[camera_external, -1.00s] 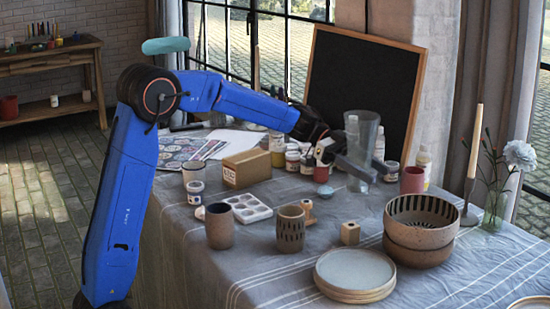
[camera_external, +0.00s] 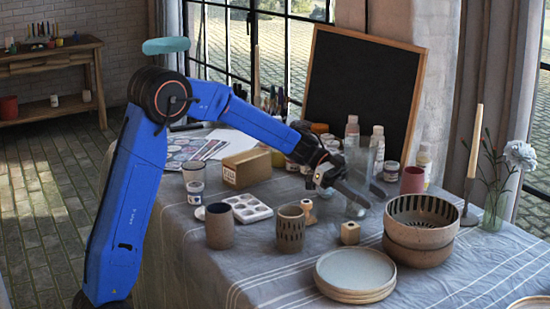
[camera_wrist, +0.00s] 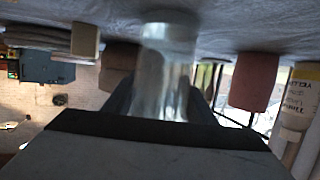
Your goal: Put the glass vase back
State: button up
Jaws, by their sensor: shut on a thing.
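The clear glass vase (camera_external: 357,207) is upright, low over or on the tablecloth, left of the red cup (camera_external: 412,180). I cannot tell whether its base touches the cloth. My gripper (camera_external: 358,193) is shut around its middle, with one dark finger in front of the glass. In the wrist view, which is upside down, the vase (camera_wrist: 165,75) sits between the fingers.
A slotted bowl (camera_external: 425,210) stands right of the vase, with a candle holder (camera_external: 468,217) beyond. Bottles (camera_external: 377,145) and paint jars stand behind, before the blackboard (camera_external: 362,85).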

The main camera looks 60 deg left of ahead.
jog(key=o, duration=1.5)
jog(key=shift+o, duration=0.2)
jog(key=v, duration=1.2)
jog(key=shift+r, duration=0.1)
